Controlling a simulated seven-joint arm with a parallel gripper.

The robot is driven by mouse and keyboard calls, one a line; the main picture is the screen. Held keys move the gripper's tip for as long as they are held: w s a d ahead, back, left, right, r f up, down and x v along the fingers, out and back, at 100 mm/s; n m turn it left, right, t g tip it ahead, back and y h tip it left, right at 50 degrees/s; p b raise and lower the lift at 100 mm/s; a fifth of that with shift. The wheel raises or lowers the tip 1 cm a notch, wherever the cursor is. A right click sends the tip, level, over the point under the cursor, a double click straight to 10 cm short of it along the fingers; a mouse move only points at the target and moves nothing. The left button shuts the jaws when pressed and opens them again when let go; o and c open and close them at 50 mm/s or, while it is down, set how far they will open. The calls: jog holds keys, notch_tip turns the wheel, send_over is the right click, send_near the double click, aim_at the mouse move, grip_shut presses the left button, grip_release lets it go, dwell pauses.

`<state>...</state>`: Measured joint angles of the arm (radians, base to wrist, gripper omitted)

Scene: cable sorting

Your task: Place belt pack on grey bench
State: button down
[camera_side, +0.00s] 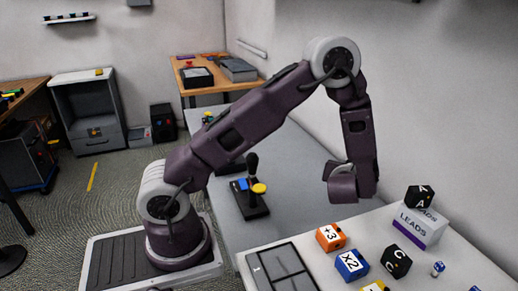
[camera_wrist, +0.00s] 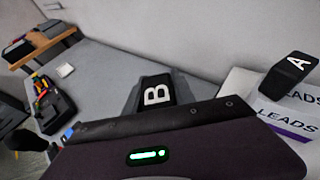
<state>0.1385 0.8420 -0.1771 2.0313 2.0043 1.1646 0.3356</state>
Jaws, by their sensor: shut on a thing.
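A black belt pack (camera_wrist: 157,91) marked with a white B shows in the wrist view, between the grey fingers of my gripper (camera_wrist: 154,98). My gripper is shut on it. In the side view, the wrist end of my arm is raised near the wall, and the fingers and the B pack cannot be made out there. The grey bench (camera_side: 290,178) runs along the wall, left of and behind the white table; it also shows in the wrist view (camera_wrist: 100,70). I cannot tell the pack's height above the surface below.
A black joystick unit (camera_side: 252,199) stands on the bench. The white table (camera_side: 440,262) holds an orange +3 cube (camera_side: 330,237), a blue x2 cube (camera_side: 351,265), a black C block (camera_side: 396,262) and a LEADS box (camera_side: 420,227) with a black A block (camera_side: 419,197) on top.

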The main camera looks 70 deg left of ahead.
jog(key=a+f+n+g+y, duration=0.1)
jog(key=a+f, duration=0.2)
jog(key=a, duration=0.4)
jog(key=a+f+n+g+y, duration=0.1)
jog(key=a+f, duration=0.2)
jog(key=a, duration=0.4)
jog(key=n+g+y, duration=0.1)
jog(key=n+g, duration=0.1)
jog(key=n, duration=0.1)
send_over(284, 180)
notch_tip(284, 180, down, 7)
jog(key=shift+g, duration=0.4)
notch_tip(284, 180, down, 9)
jog(key=shift+d+f, duration=0.1)
jog(key=shift+f, duration=0.3)
jog(key=c, duration=1.1)
grip_release()
jog(key=shift+f, duration=0.1)
jog(key=shift+o, duration=0.2)
